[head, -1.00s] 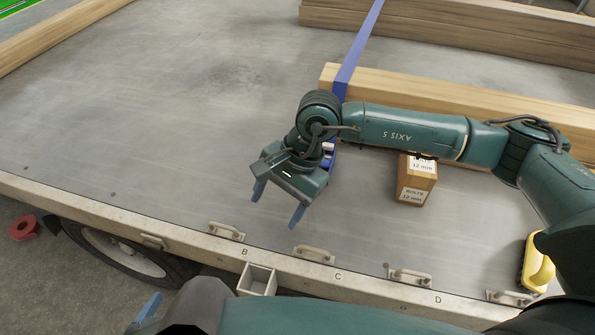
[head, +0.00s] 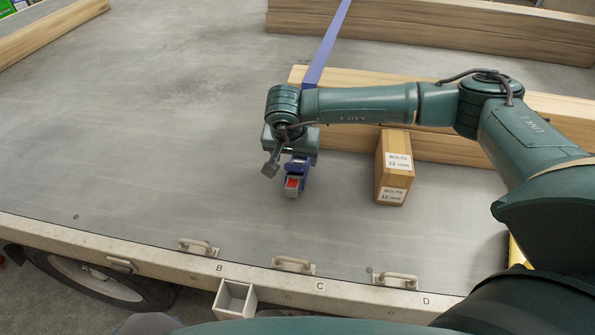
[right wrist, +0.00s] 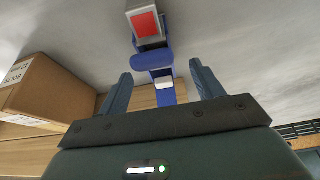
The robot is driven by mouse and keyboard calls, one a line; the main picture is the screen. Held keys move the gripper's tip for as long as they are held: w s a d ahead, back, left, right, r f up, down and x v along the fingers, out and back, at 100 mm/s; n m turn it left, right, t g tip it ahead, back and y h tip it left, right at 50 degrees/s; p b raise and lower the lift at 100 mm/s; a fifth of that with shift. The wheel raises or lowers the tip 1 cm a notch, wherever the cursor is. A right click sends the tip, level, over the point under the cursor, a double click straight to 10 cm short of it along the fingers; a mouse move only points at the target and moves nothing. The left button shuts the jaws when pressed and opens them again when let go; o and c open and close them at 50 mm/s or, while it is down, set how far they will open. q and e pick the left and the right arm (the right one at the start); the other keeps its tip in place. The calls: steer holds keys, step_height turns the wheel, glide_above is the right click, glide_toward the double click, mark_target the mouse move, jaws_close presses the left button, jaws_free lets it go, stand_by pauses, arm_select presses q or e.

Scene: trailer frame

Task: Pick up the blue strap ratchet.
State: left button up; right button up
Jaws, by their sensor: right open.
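The blue strap ratchet (head: 297,168) has a red patch and grey metal at its near end. It sits just below my right gripper (head: 291,152) in the head view, at the near end of the blue strap (head: 325,48). No contact is visible. My left gripper is not in view.
A bolts box (head: 393,170) stands right of the ratchet, against a timber beam (head: 440,142). More timber (head: 400,32) lies behind. The grey trailer deck (head: 130,130) is clear to the left. Handles (head: 292,264) and a small open box (head: 235,298) line the near edge.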

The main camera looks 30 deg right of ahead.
steer(key=x, duration=0.5)
steer(key=shift+d+r, duration=0.1)
steer(key=shift+d, duration=0.05)
steer(key=shift+c, duration=0.6)
steer(key=shift+w+r, duration=0.1)
steer(key=c, duration=1.2)
